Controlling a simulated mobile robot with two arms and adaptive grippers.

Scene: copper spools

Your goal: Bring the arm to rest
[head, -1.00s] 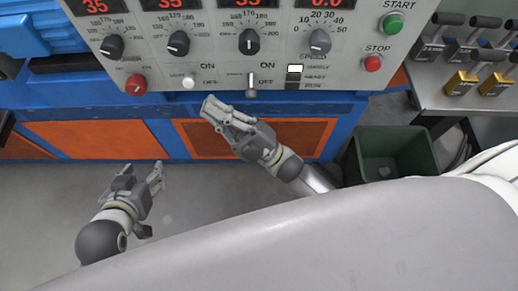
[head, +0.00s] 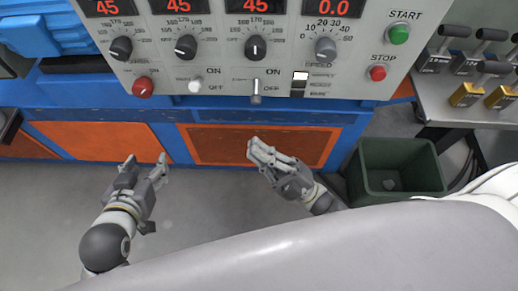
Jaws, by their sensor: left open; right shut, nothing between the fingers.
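My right gripper (head: 254,150) is shut and empty. It hangs in front of the orange panel (head: 215,145) of the blue machine, below the control panel (head: 290,65) and apart from it. Its arm comes in from the lower right, partly hidden behind my own grey body. My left gripper (head: 147,165) is open and empty at the lower left, above the grey floor. It points up toward the machine and touches nothing.
The control panel carries several dials, displays reading 45 and 0.0, a green START button (head: 399,35) and a red STOP button (head: 378,73). A dark green bin (head: 398,198) stands at the right. A grey table (head: 432,98) holds several black-handled and yellow items.

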